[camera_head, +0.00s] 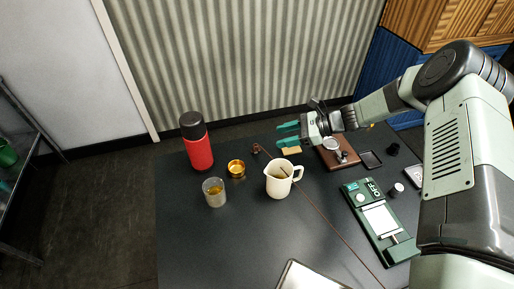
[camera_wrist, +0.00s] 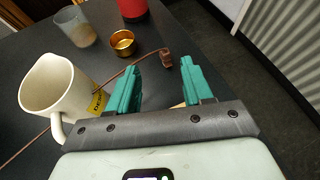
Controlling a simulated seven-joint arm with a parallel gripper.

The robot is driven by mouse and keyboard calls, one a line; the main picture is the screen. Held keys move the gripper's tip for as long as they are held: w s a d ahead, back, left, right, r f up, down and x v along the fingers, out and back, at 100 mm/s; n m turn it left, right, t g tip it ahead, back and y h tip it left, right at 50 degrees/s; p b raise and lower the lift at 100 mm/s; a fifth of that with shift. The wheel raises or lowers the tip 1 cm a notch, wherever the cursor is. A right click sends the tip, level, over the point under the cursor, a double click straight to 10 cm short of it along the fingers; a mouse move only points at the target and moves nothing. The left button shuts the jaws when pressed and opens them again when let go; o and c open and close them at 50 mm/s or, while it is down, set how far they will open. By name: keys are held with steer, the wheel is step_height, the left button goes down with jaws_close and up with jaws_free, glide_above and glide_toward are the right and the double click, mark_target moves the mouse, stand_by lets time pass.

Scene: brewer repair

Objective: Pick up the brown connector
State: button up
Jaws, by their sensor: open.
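The brown connector (camera_head: 256,148) is a small brown piece lying near the back edge of the dark table, between the red bottle and my gripper (camera_head: 279,135). It also shows in the wrist view (camera_wrist: 166,58), just beyond and between my teal fingertips (camera_wrist: 160,70). A thin brown cable (camera_wrist: 118,76) runs from it to the left, toward the mug. My gripper is open and empty, with its fingers pointing toward the connector. The connector is outside the jaws, and no contact shows.
A cream mug (camera_head: 278,182) stands close to the gripper; the cable passes by it. A brass cup (camera_head: 236,168), a glass (camera_head: 214,192) and a red bottle (camera_head: 199,148) stand farther left. The front left table is clear.

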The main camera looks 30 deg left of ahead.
mark_target(251, 152)
steer(key=f, duration=0.1)
steer(key=a+f+m, duration=0.1)
steer(key=f, duration=0.1)
steer(key=shift+s+y, duration=0.2)
steer(key=shift+y, duration=0.2)
steer(key=shift+s+a+f, duration=0.1)
steer(key=shift+a+f, duration=0.05)
steer(key=shift+a, duration=0.1)
steer(key=x, duration=0.4)
steer(key=shift+a+f, duration=0.15)
steer(key=shift+a, duration=0.15)
steer(key=x, duration=0.5)
steer(key=shift+a+f, duration=0.25)
steer(key=shift+a, duration=0.1)
steer(key=shift+c, duration=0.3)
jaws_close()
